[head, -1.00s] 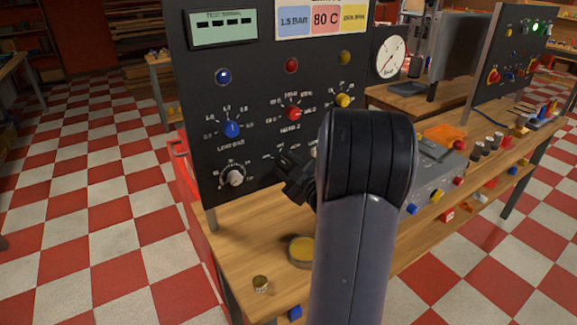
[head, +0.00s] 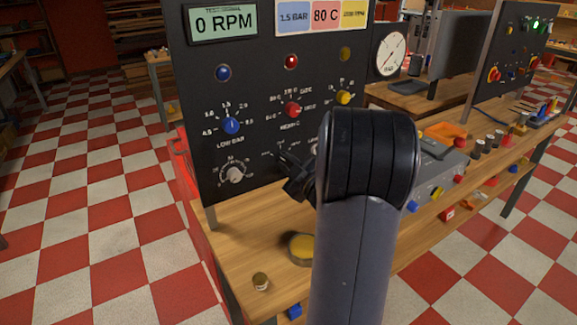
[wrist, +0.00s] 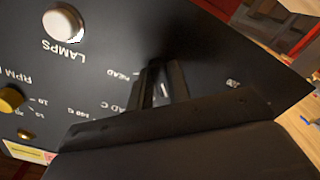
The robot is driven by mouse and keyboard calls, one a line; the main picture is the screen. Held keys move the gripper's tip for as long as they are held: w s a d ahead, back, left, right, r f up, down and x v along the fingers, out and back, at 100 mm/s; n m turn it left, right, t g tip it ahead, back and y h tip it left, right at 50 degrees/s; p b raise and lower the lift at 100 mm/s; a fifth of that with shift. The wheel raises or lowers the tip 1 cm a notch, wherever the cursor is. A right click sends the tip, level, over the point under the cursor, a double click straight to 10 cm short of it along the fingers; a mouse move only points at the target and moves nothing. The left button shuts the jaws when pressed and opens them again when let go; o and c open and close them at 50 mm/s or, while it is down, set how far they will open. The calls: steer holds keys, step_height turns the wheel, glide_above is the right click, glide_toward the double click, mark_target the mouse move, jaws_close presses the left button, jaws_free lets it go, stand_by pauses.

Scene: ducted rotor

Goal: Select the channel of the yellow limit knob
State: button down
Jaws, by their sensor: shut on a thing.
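The yellow limit knob (head: 343,98) is at the upper right of the black panel (head: 262,125), below a dim yellow lamp (head: 345,54). It also shows at the left edge of the wrist view (wrist: 10,99), beside "RPM" lettering. My gripper (head: 284,161) is at the lower middle of the panel, below the red knob (head: 292,110). In the wrist view its jaws (wrist: 158,88) are shut on a small selector knob among "READ" markings. The jaws hide most of that knob, so its pointing direction cannot be told. The display (head: 222,23) reads 0 RPM.
A blue knob (head: 231,126) and a grey-white dial knob (head: 236,174) are on the panel's left. A white knob marked LAMPS (wrist: 62,25) is near the jaws. A yellow-topped round dish (head: 302,248) and a small jar (head: 261,282) stand on the bench below.

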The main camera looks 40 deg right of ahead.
steer(key=n+b, duration=0.2)
steer(key=b, duration=0.2)
steer(key=shift+f+n, duration=0.2)
steer(key=shift+n, duration=0.2)
steer(key=shift+r+n+b, duration=0.25)
steer(key=shift+n+b, duration=0.25)
steer(key=c, duration=1.3)
jaws_free()
steer(key=shift+s, duration=0.1)
steer(key=s, duration=1)
steer(key=shift+s+a, duration=0.25)
steer(key=shift+s, duration=0.05)
steer(key=shift+w, duration=0.1)
